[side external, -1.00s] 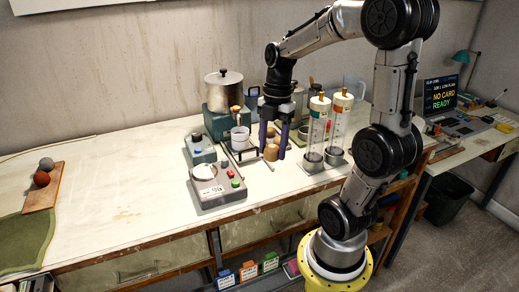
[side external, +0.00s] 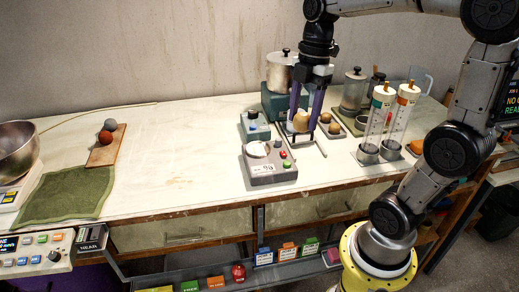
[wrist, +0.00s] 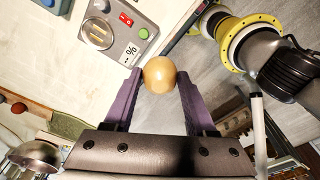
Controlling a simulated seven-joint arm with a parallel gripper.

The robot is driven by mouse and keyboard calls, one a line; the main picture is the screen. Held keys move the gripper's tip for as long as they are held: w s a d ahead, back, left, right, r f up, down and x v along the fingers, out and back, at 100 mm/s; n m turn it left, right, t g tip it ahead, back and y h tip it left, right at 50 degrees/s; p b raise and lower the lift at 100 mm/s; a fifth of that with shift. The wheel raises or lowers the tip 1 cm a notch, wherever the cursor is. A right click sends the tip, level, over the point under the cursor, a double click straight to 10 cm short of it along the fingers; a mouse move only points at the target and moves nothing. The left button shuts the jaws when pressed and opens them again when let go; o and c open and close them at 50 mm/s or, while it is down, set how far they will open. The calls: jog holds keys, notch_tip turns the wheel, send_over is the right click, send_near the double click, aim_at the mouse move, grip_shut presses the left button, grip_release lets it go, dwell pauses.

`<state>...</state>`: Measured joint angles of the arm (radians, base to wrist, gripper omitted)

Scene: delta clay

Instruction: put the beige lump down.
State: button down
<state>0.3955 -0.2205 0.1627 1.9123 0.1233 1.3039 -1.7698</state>
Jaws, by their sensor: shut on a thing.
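The beige lump (side external: 300,121) is a rounded tan ball held between the fingertips of my gripper (side external: 303,116). In the wrist view the lump (wrist: 159,75) sits between the ends of the two purple fingers of my gripper (wrist: 160,84), one on each side. In the side view it is raised behind and to the right of the grey meter (side external: 268,166); its height above the table is hard to tell. Two other tan lumps (side external: 335,128) rest to its right.
Two clear upright cylinders (side external: 377,120) stand right of my gripper, and a metal pot (side external: 281,70) stands behind it. A wooden board (side external: 105,150) with a red and a grey ball, and a green cloth (side external: 65,192), lie at left. The table between board and meter is clear.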

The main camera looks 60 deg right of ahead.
jog(key=shift+w+a+f, duration=0.1)
jog(key=shift+w+a, duration=0.15)
jog(key=shift+w, duration=0.05)
jog(key=w+d+f, duration=0.1)
jog(key=w+f, duration=0.2)
jog(key=w, duration=0.1)
jog(key=w+d+f, duration=0.1)
jog(key=w+f, duration=0.2)
jog(key=w, duration=0.1)
jog(key=w+d+f, duration=0.1)
jog(key=w+f, duration=0.2)
jog(key=w, duration=0.1)
jog(key=shift+w+d+f, duration=0.15)
jog(key=shift+w, duration=0.25)
jog(key=shift+w+d+f, duration=0.1)
jog(key=shift+w+f, duration=0.05)
jog(key=shift+f, duration=0.8)
jog(key=shift+w+f, duration=0.1)
jog(key=shift+f, duration=0.8)
jog(key=shift+c, duration=1.1)
grip_release()
jog(key=shift+f, duration=0.15)
